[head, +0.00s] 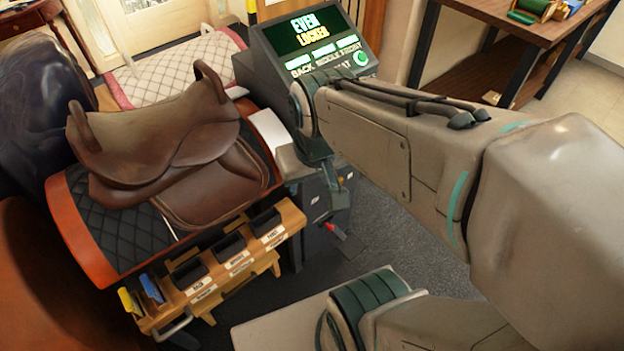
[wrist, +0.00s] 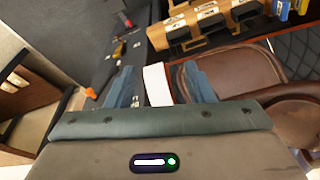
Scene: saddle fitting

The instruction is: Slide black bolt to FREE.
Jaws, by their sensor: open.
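My gripper (head: 332,188) hangs beside the dark console in the head view, pointing down. In the wrist view my gripper (wrist: 158,84) shows two blue-grey fingers spread apart, with nothing held between them. A white strip (wrist: 157,84) shows beyond the gap, at the saddle stand's edge. The dark side of the console stand (wrist: 95,45) carries small dark, red and yellow fittings (wrist: 121,45), apart from the fingers. I cannot tell which dark part is the black bolt, nor read a FREE mark. The console display (head: 306,30) reads EVEN and LOCKED.
A brown saddle (head: 160,125) sits on a padded stand left of the gripper. A wooden rack (head: 215,262) with black holders and blue and yellow pieces stands in front. A wooden table (head: 520,25) is at back right. Grey carpet (head: 400,235) lies below my arm.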

